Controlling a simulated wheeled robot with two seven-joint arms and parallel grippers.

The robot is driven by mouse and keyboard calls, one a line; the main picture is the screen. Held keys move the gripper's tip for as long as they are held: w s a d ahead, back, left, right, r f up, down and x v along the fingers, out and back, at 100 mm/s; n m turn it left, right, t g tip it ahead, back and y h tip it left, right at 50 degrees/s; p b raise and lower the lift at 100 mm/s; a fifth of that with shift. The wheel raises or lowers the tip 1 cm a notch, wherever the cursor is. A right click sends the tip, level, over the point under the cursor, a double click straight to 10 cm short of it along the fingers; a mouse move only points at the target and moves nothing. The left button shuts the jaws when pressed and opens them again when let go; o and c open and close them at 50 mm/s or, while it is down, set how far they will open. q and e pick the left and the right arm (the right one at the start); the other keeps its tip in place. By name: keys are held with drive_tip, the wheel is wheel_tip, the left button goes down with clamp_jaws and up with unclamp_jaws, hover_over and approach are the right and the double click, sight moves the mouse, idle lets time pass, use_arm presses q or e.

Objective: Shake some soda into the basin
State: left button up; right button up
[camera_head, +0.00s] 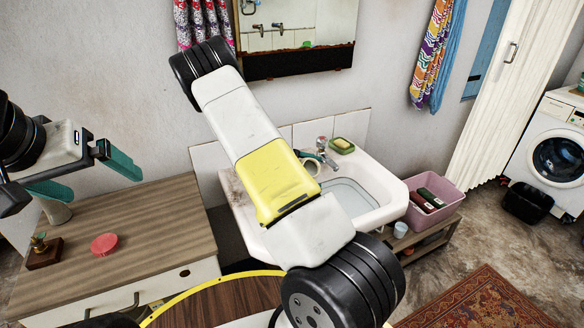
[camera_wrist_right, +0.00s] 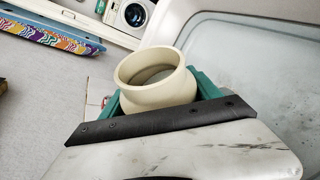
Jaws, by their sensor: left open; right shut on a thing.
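The white basin (camera_head: 388,187) stands against the tiled wall with clear water in it; it also fills the right of the wrist view (camera_wrist_right: 275,40). My right gripper (camera_wrist_right: 158,92) is shut on a cream, wide-mouthed jar (camera_wrist_right: 158,98), presumably the soda. The jar's mouth is open, with a pale surface inside. My left gripper (camera_head: 92,160) is open and empty above the wooden cabinet.
A soap dish (camera_head: 341,146) sits on the basin's back edge. A pink tub (camera_head: 445,205) stands right of the basin.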

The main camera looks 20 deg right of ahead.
drive_tip(key=shift+d+m+t, duration=0.1)
drive_tip(key=shift+m+t, duration=0.2)
drive_tip(key=shift+m, duration=0.1)
idle(0.6)
drive_tip(key=shift+f+m+t, duration=0.15)
drive_tip(key=shift+m+t, duration=0.15)
drive_tip(key=shift+t, duration=0.1)
idle(0.5)
drive_tip(key=shift+f+m, duration=0.2)
drive_tip(key=shift+m, duration=0.2)
drive_tip(key=shift+f+m+t, duration=0.35)
drive_tip(key=shift+m+t, duration=0.45)
drive_tip(key=shift+t, duration=0.1)
idle(1.4)
drive_tip(key=shift+f+m+h, duration=0.25)
drive_tip(key=shift+m+h, duration=0.05)
drive_tip(key=shift+f+t, duration=0.1)
drive_tip(key=shift+t, duration=0.2)
idle(0.5)
